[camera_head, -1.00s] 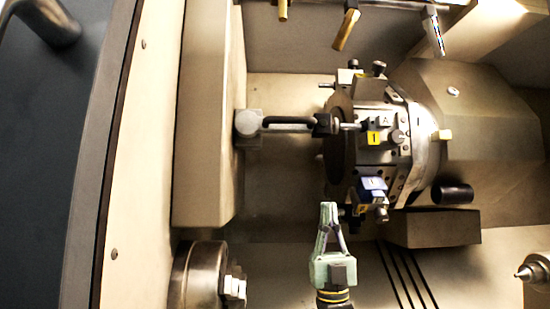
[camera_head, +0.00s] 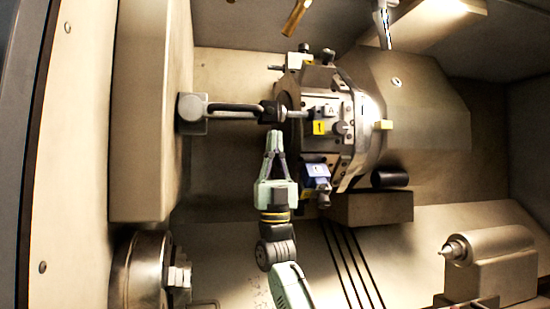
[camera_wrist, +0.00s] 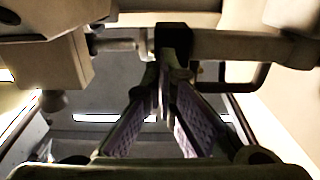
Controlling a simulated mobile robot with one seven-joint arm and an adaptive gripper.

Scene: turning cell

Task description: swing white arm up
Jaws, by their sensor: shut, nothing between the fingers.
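The white arm (camera_head: 236,115) is a pale rod running level from a square light-grey block (camera_head: 192,113) on the left wall to a black block (camera_head: 270,112) by the turret. A dark bent bar runs alongside it. In the wrist view the arm (camera_wrist: 240,46) crosses the top, with its black block (camera_wrist: 173,37) in the middle. My gripper (camera_head: 275,135) is shut and empty, its tips pointing up just below the black block. In the wrist view my gripper (camera_wrist: 165,72) has its tips close under that block; I cannot tell whether they touch.
The tool turret (camera_head: 335,118) with its tool holders stands right of my gripper; a blue holder (camera_head: 316,178) is very close. The chuck (camera_head: 142,272) is at lower left and the tailstock (camera_head: 490,245) at lower right. Nozzles (camera_head: 296,18) hang above.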

